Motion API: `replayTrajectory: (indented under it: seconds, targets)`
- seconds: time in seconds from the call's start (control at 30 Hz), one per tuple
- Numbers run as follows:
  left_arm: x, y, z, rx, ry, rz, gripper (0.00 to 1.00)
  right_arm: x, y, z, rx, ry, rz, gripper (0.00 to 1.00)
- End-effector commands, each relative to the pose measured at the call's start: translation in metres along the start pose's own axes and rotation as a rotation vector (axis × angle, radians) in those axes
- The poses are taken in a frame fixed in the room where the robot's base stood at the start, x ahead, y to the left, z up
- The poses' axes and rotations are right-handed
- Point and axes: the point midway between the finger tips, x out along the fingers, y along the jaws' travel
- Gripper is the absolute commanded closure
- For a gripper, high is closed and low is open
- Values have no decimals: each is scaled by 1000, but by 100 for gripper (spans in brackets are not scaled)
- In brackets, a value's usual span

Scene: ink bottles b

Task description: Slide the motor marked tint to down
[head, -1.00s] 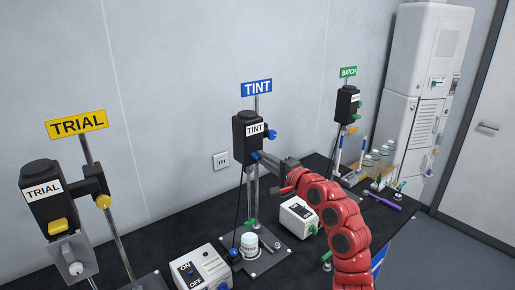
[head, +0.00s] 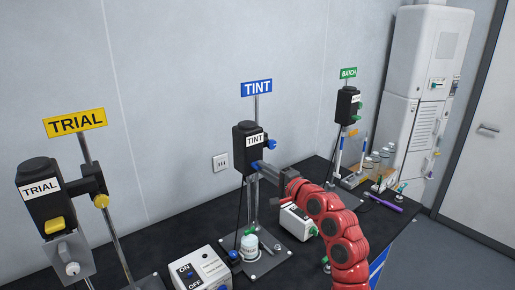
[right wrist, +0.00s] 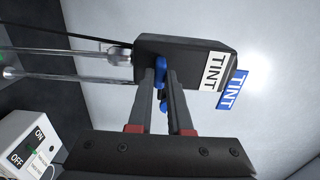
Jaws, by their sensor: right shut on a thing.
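The black motor marked TINT (head: 241,152) sits on a metal stand (head: 257,106) under a blue TINT sign (head: 257,88). My right gripper (head: 262,166) reaches it from the lower right in the head view. In the right wrist view, my right gripper (right wrist: 164,76) is shut on a blue handle (right wrist: 159,68) at the underside of the motor (right wrist: 180,50). A blue knob (head: 271,143) shows on the motor's right side. A white jar (head: 249,247) stands on the stand's base, below the motor. My left gripper is not in view.
The TRIAL motor (head: 48,208) with yellow parts stands at left, the BATCH motor (head: 346,103) farther back. A white ON/OFF box (head: 207,268) is left of the TINT stand; another white box (head: 296,222) is beside my right arm. Bottles (head: 374,160) stand at the back right.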

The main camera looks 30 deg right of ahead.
Motion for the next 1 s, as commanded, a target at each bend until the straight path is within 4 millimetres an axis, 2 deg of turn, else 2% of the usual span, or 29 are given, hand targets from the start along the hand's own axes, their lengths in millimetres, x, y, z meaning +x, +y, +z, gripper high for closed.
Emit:
replayTrajectory:
  seconds: [0.27, 1.0]
  targets:
    - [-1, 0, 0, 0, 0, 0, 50, 0, 2, 0, 0, 1, 0, 100]
    - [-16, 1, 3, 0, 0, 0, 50, 0, 32, 0, 2, 0, 0, 100]
